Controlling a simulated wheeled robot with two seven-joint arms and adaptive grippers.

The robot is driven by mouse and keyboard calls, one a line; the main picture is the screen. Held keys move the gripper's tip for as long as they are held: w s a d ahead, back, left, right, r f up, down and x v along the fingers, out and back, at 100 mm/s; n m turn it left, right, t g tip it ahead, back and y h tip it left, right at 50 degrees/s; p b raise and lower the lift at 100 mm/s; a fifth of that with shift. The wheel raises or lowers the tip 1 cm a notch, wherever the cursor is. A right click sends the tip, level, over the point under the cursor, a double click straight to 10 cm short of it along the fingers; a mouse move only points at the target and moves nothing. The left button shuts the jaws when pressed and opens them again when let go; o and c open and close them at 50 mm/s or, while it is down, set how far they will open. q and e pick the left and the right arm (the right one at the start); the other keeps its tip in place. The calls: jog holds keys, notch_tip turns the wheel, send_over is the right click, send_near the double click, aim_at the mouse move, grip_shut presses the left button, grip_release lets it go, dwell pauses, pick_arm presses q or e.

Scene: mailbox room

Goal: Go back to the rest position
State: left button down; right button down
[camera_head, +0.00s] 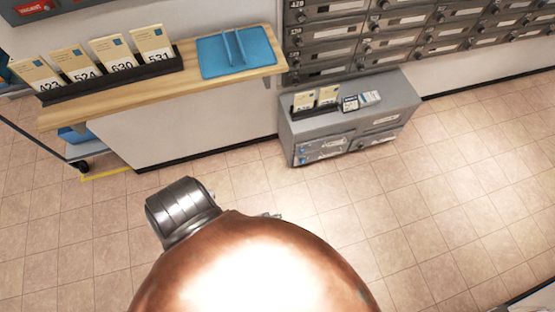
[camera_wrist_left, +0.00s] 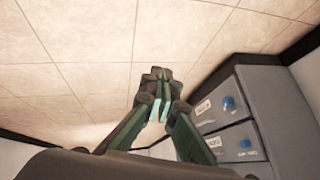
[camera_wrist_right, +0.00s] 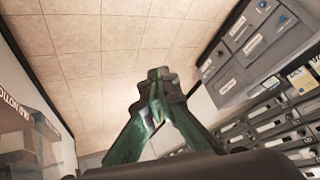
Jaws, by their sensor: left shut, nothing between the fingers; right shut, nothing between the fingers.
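My left gripper (camera_wrist_left: 157,76) is shut and empty in the left wrist view, its fingertips together over the tiled floor. A grey drawer cabinet shows to the right of its fingers. My right gripper (camera_wrist_right: 158,76) is shut and empty in the right wrist view, also over floor tiles. In the head view a copper-coloured rounded part and a grey joint of my own arm fill the lower middle. They hide most of what lies beyond, and only a small grey bit sticks out past the copper part. No gripper touches anything.
A wooden shelf (camera_head: 219,82) holds a black rack (camera_head: 112,83) of numbered envelopes and a blue tray (camera_head: 236,53). A low grey cabinet (camera_head: 349,117) stands below the wall mailboxes (camera_head: 345,33), with envelopes and small packs on top. The tiled floor (camera_head: 450,200) at right is clear.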

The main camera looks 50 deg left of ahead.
dwell(0.4)
